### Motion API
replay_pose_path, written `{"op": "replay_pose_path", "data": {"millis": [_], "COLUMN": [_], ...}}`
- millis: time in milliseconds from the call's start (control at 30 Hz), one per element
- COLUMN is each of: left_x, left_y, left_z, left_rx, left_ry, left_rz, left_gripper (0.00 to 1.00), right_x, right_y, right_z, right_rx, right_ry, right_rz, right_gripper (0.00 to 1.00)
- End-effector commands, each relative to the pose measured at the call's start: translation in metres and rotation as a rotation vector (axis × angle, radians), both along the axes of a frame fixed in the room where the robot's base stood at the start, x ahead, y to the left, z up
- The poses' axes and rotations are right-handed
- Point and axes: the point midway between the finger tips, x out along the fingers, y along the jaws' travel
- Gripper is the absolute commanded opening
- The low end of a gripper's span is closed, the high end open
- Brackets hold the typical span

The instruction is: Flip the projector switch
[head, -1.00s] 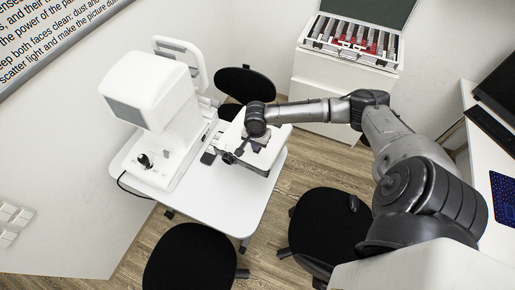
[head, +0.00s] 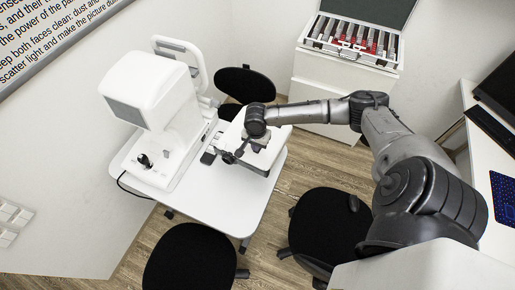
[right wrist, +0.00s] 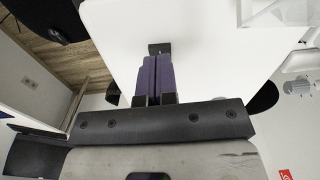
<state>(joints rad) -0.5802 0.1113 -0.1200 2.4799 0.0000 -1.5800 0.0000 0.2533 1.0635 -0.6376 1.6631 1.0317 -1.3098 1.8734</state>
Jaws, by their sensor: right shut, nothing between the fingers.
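A small dark block (head: 208,157) sits on the white table (head: 235,207) at the right foot of the white eye-test machine. It looks like the switch, but its lever and position are too small to tell. My right gripper (head: 229,158) is just right of this block, low over the table. In the right wrist view, my right gripper (right wrist: 156,62) has its two purple-grey fingers shut together and empty. A dark block (right wrist: 159,48) shows right beyond the fingertips; whether they touch cannot be told. My left gripper is not in view.
The white eye-test machine (head: 150,95) stands on the table's left side, with a black joystick (head: 144,160) in front. Black stools (head: 190,258) surround the table. A lens case (head: 350,40) lies open on a white cabinet behind. The front table area is clear.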

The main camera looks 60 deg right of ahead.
Motion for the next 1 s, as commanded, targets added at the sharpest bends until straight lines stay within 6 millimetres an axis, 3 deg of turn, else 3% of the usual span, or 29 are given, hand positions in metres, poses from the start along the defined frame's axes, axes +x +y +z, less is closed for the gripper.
{"op": "replay_pose_path", "data": {"millis": [1000], "left_x": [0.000], "left_y": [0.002], "left_z": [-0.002], "left_rx": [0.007], "left_ry": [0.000], "left_rz": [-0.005], "left_gripper": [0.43], "right_x": [0.000], "right_y": [0.000], "right_z": [-0.015], "right_rx": [0.000], "right_ry": [0.001], "right_rz": [0.000], "right_gripper": [0.00]}}
